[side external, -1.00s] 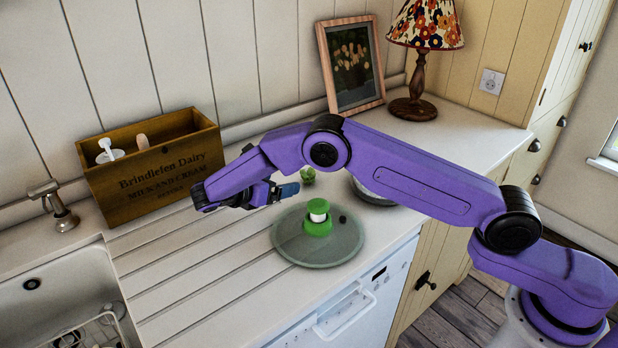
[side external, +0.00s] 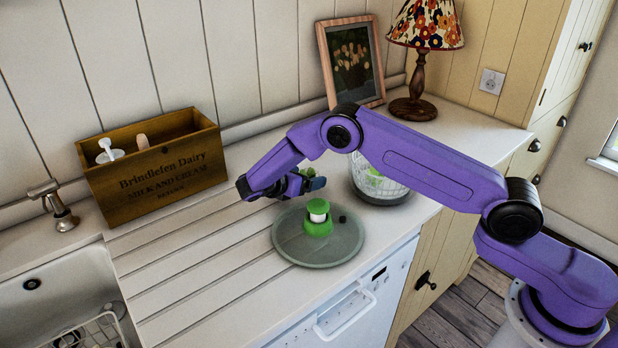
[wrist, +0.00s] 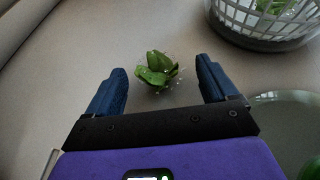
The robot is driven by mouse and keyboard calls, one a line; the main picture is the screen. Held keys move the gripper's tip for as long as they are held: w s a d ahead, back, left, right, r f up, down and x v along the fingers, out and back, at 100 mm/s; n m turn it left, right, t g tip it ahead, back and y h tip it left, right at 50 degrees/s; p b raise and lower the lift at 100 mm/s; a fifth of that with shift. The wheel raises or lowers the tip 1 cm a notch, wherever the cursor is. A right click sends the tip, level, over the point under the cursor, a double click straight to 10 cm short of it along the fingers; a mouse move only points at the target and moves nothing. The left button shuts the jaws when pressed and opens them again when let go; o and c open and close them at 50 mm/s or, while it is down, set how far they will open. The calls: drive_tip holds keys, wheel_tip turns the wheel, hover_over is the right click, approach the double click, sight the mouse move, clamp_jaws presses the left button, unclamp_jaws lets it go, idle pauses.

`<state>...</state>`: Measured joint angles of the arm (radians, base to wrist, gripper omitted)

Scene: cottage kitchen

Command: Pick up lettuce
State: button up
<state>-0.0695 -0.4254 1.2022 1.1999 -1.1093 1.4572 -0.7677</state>
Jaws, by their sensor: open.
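A small green lettuce piece (wrist: 157,72) lies on the pale counter in the wrist view, ahead of and between my fingertips. In the side view the lettuce (side external: 308,171) shows only as a bit of green, mostly hidden behind my gripper. My gripper (side external: 314,184) is above the counter, behind the lid with the green knob. In the wrist view the blue fingers of my gripper (wrist: 162,66) are spread wide on either side of the lettuce, with nothing held. I cannot tell the exact height left above it.
A white slatted basket (side external: 379,186) with more green leaves inside stands right of my gripper. A clear round lid (side external: 290,243) with a green knob lies in front. A wooden crate (side external: 160,180) stands left, a picture frame (side external: 352,62) and lamp (side external: 418,88) behind.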

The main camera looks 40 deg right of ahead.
drive_tip(key=c, duration=0.7)
drive_tip(key=shift+c, duration=0.2)
